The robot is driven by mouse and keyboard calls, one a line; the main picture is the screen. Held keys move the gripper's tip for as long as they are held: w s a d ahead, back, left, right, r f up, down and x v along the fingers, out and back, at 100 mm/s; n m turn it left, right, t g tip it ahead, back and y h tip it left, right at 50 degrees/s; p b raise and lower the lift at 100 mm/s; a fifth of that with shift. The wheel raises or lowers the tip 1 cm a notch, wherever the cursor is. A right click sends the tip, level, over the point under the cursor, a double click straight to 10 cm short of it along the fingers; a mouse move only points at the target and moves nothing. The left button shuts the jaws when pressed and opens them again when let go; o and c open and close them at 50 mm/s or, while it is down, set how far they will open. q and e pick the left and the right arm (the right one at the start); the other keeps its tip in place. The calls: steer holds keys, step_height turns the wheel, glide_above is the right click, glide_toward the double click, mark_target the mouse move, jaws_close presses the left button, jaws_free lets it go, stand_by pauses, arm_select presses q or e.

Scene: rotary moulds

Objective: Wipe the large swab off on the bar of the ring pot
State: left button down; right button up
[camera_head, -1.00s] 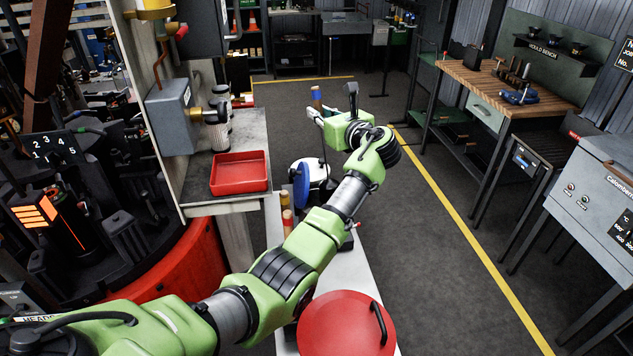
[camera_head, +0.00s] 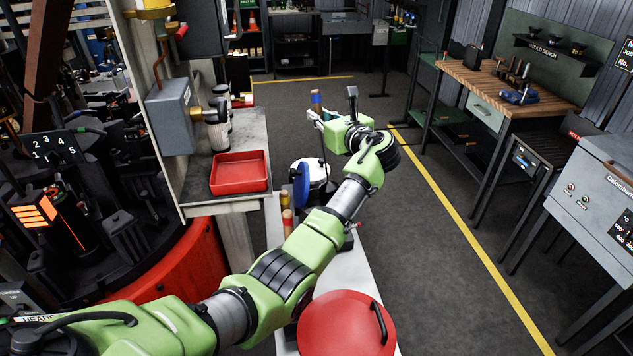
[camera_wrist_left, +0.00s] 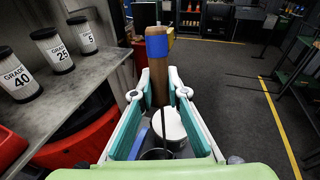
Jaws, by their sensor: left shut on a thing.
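My left gripper (camera_head: 318,116) is shut on the wooden handle of a swab, just below its blue band (camera_head: 316,97). The left wrist view shows the handle (camera_wrist_left: 157,72) upright between the fingers (camera_wrist_left: 158,92), with a thin dark rod running down from it. A white pot (camera_head: 318,172) with a blue disc (camera_head: 301,184) at its side stands below the gripper. In the left wrist view the rod passes in front of or into this pot (camera_wrist_left: 172,124); I cannot tell which. The swab's head and any bar are hidden. My right gripper is out of view.
Other wooden handles (camera_head: 287,220) stand in front of the pot, close to my arm. A round red lid (camera_head: 345,325) lies on the near bench. A red tray (camera_head: 239,172) sits on the grey shelf at left. Open floor (camera_head: 430,240) lies to the right.

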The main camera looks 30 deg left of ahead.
arm_select(q)
steer(key=shift+w, duration=0.1)
steer(key=shift+w+a+f+b, duration=0.25)
steer(key=shift+w+a+b, duration=0.1)
steer(key=shift+w+a, duration=0.2)
steer(key=shift+w, duration=0.05)
